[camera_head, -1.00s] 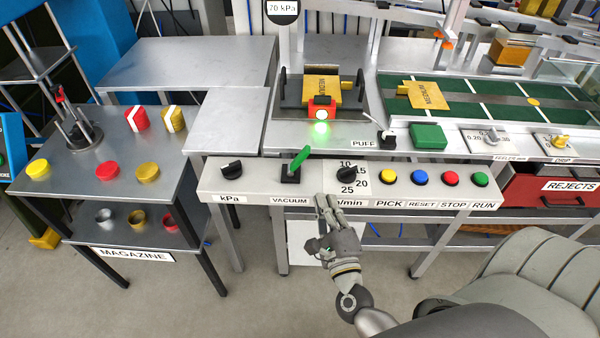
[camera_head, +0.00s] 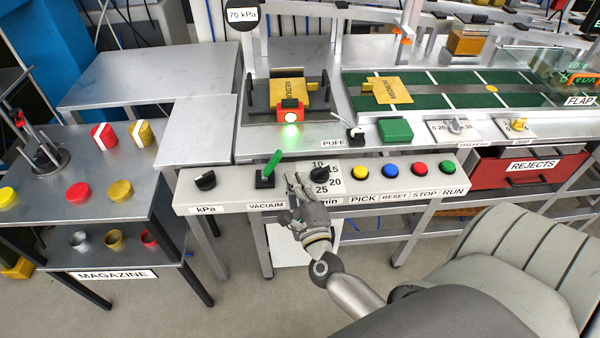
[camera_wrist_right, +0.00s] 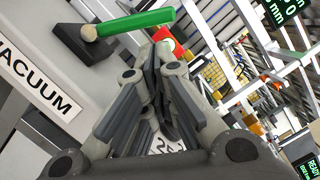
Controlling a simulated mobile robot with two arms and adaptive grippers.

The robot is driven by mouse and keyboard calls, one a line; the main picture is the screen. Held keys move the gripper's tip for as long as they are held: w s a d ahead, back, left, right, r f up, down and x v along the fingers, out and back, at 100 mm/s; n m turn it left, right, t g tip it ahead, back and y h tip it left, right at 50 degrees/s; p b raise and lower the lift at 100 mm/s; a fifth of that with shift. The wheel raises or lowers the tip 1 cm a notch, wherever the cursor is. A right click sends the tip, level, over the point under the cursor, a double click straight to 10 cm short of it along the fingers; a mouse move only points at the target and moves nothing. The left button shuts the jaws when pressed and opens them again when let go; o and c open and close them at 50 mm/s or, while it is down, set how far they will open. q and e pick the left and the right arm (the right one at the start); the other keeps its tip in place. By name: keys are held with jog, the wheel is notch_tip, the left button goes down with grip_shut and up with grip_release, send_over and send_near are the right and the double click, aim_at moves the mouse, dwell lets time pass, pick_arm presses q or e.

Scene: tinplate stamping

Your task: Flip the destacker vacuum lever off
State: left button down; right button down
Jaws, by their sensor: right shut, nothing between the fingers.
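The vacuum lever is a green handle (camera_head: 273,163) on a black base (camera_head: 265,180), above the VACUUM label (camera_head: 266,206) on the grey control panel. It stands up, tilted to the right. My right gripper (camera_head: 291,180) is shut and empty, just right of the lever and apart from it in the head view. In the right wrist view the green lever (camera_wrist_right: 135,22) lies above and left of the shut fingers (camera_wrist_right: 158,75), and the VACUUM label (camera_wrist_right: 38,80) is at the left. My left gripper is not in view.
A black kPa knob (camera_head: 205,180) is left of the lever. A flow knob (camera_head: 319,174) sits just right of my gripper, partly beside it. Blue, red, yellow and green buttons follow, the yellow one (camera_head: 360,172) nearest. The gauge (camera_head: 242,15) reads 70 kPa.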

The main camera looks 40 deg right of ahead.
aim_at(276, 158)
jog(key=shift+p+x, duration=0.3)
jog(key=shift+x, duration=1.7)
jog(key=shift+w+a+r+n+y+p, duration=0.15)
jog(key=shift+r+n+p, duration=0.25)
jog(key=shift+p, duration=0.45)
jog(key=shift+a+r+n+y+p, duration=0.15)
jog(key=shift+r+n+p, duration=0.25)
jog(key=shift+p, duration=0.45)
jog(key=n+p, duration=0.1)
jog(key=p, duration=0.1)
jog(key=a+r+n+g+p, duration=0.1)
jog(key=n+p, duration=0.1)
jog(key=shift+w+r, duration=0.25)
jog(key=shift+w, duration=0.05)
jog(key=shift+w+a+r+n+p, duration=0.1)
jog(key=shift+w+a+n+p, duration=0.15)
jog(key=shift+p, duration=0.25)
jog(key=shift+w+a+r+p, duration=0.15)
jog(key=shift+a+p, duration=0.15)
jog(key=shift+a, duration=0.1)
jog(key=shift+w+a+r, duration=0.15)
jog(key=shift+w+a, duration=0.3)
jog(key=shift+a, duration=0.25)
jog(key=shift+w+a+r, duration=0.15)
jog(key=shift+w+a, duration=0.3)
jog(key=shift+a, duration=0.25)
jog(key=shift+a, duration=0.1)
